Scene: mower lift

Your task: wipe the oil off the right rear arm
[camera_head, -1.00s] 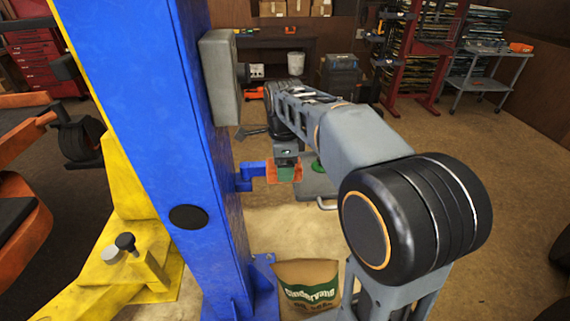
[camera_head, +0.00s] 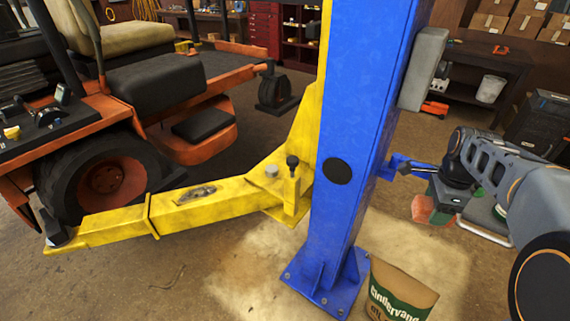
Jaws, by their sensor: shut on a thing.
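I take this arm to be the right rear one. My gripper (camera_head: 440,188) is to the right of the blue post, well away from the yellow arm. It points down and is shut on an orange-and-green cloth or pad (camera_head: 432,204), beside a blue bracket on the post. The fingers are small and partly hidden.
The blue post (camera_head: 355,120) stands between my gripper and the yellow arm. A black-knobbed pin (camera_head: 292,175) rises near the arm's base. The orange mower (camera_head: 190,120) stands behind. An absorbent bag (camera_head: 397,292) sits by the post foot, with pale granules on the floor.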

